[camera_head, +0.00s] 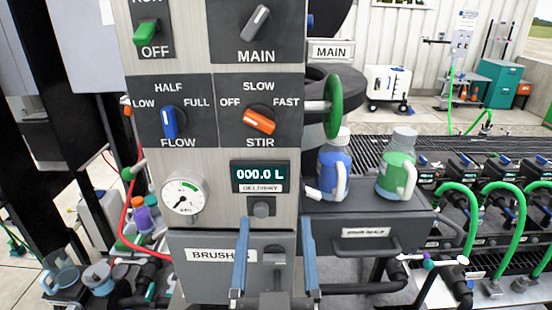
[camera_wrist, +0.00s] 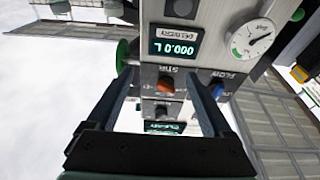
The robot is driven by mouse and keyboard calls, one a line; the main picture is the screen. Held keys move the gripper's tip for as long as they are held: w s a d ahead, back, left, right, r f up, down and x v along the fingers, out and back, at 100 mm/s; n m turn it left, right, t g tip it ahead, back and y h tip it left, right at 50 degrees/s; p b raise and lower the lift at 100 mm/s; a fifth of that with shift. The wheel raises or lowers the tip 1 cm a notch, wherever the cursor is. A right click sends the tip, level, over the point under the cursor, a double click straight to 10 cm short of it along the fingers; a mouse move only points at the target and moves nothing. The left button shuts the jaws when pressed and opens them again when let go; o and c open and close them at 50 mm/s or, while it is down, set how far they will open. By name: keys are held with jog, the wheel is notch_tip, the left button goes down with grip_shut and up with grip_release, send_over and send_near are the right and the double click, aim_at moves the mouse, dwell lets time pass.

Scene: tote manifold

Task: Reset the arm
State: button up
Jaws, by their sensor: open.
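My gripper (camera_head: 275,222) is at the bottom centre of the head view, with its two blue fingers spread apart and nothing between them. It stands in front of the lower part of the control panel, around the grey button (camera_head: 261,208) and over the drawer marked "BRUSHES" (camera_head: 205,254). In the wrist view my gripper (camera_wrist: 162,77) is also open, and the panel shows upside down beyond it. The orange stir knob (camera_wrist: 165,86) appears between the fingers there. The display (camera_head: 261,177) reads 000.0 L. The fingers hide part of the drawer front.
A blue jug (camera_head: 334,172) and a green jug (camera_head: 396,172) stand on a dark shelf right of the panel. A green handwheel (camera_head: 334,106) juts out beside it. A gauge (camera_head: 184,196) and red hose are at left. Green hoses (camera_head: 465,215) fill the right.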

jog(key=s+r+t, duration=0.3)
jog(key=r, duration=1.2)
jog(key=s+r+t, duration=0.3)
jog(key=s+r, duration=0.1)
jog(key=r, duration=1.1)
jog(key=shift+r, duration=0.15)
